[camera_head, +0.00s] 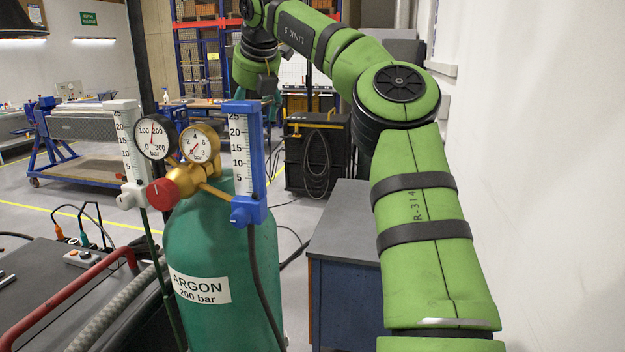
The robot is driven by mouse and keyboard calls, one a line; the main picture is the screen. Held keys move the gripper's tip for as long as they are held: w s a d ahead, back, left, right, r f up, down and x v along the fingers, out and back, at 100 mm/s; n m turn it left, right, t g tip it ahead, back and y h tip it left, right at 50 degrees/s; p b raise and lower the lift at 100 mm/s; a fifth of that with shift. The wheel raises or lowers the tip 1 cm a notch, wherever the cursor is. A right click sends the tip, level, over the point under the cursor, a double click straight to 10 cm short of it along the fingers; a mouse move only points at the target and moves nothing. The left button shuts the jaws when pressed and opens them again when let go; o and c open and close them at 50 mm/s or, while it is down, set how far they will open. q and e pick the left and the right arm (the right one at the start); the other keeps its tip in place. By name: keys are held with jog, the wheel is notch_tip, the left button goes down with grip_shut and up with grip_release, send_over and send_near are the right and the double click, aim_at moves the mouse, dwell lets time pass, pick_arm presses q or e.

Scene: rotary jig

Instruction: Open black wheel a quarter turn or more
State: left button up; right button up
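A green argon bottle (215,255) stands upright at centre left. On its top sits a brass regulator (183,180) with a red knob (161,194), two round gauges and two flow tubes. I cannot make out a black wheel; the bottle's valve is largely hidden behind the regulator and the blue flow tube (243,150). My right arm comes in from the right and bends over to the bottle's far side. My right gripper (268,86) points down above and behind the blue tube; its fingers are mostly hidden. My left gripper is out of view.
The white flow tube (130,150) and a dark gauge (155,137) stand left of the regulator. A dark cart top with a red handle (85,290) is at lower left. A grey-topped cabinet (345,220) stands right of the bottle, and hoses hang down beside it.

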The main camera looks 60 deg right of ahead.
jog(key=s+d+f+m+t+y+b, duration=0.1)
jog(key=s+d+f+m, duration=0.1)
jog(key=d+f, duration=0.6)
jog(key=s+d+f+m+t+y+b, duration=0.1)
jog(key=s+d+f+t, duration=0.1)
jog(key=d+f, duration=0.6)
jog(key=shift+s+f+m+y, duration=0.3)
jog(key=shift+s+f+m, duration=0.15)
jog(key=shift+f, duration=1.35)
